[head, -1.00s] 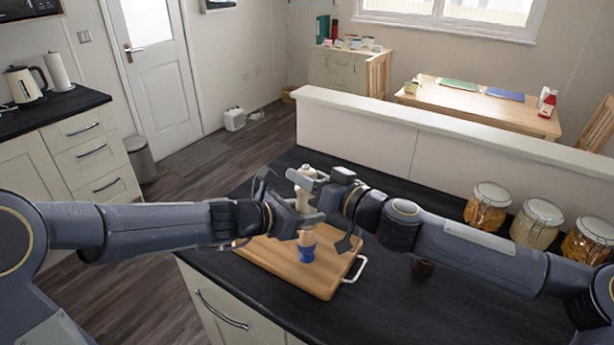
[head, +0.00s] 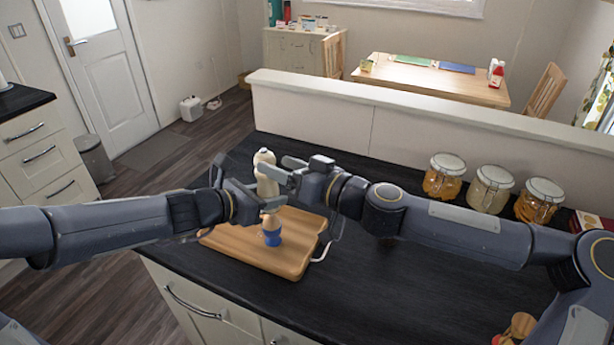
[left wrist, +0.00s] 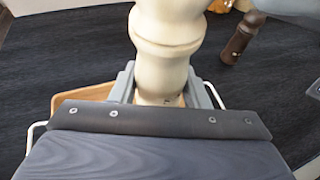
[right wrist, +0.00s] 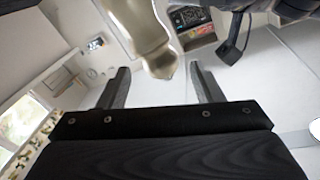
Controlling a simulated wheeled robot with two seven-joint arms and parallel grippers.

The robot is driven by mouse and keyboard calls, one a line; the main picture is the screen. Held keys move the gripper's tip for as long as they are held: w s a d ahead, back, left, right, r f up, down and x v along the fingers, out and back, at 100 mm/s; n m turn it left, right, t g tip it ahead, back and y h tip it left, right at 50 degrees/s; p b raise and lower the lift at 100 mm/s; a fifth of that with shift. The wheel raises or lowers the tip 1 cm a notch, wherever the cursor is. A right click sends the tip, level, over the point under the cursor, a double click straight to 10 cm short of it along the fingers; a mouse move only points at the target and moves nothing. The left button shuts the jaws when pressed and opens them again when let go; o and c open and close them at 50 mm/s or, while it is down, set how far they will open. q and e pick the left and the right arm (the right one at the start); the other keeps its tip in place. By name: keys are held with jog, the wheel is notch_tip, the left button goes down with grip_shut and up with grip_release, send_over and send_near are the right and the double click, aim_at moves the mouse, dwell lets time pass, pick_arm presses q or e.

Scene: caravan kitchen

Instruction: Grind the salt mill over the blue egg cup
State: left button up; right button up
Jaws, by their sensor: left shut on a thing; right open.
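The cream salt mill (head: 265,160) is upright above the wooden board (head: 225,238). My left gripper (head: 266,202) is shut on its body, and the left wrist view shows the mill (left wrist: 168,45) between the fingers. The blue egg cup (head: 271,239) stands on the board just below the mill. A tan piece shows directly above the cup; I cannot tell whether it is an egg or the mill's lower end. My right gripper (head: 290,172) is open at the mill's top. The right wrist view shows the mill's knob (right wrist: 158,60) between the fingers, with gaps on both sides.
Several lidded glass jars (head: 490,188) stand at the right rear of the dark worktop. A low white wall (head: 400,135) runs along its back. A dark brown mill (left wrist: 242,40) shows in the left wrist view. A wooden object (head: 518,325) is at the lower right.

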aim_at(258, 178)
jog(key=v, duration=0.7)
jog(key=shift+s+d, duration=0.2)
jog(key=shift+d, duration=0.1)
notch_tip(258, 178, up, 7)
dwell(0.3)
dwell(0.8)
pick_arm(q)
notch_tip(258, 178, up, 5)
jog(key=p, duration=0.4)
jog(key=shift+r+p, duration=0.15)
jog(key=shift+p, duration=0.25)
pick_arm(e)
notch_tip(258, 178, up, 5)
jog(key=shift+f, duration=0.15)
jog(key=shift+f, duration=0.1)
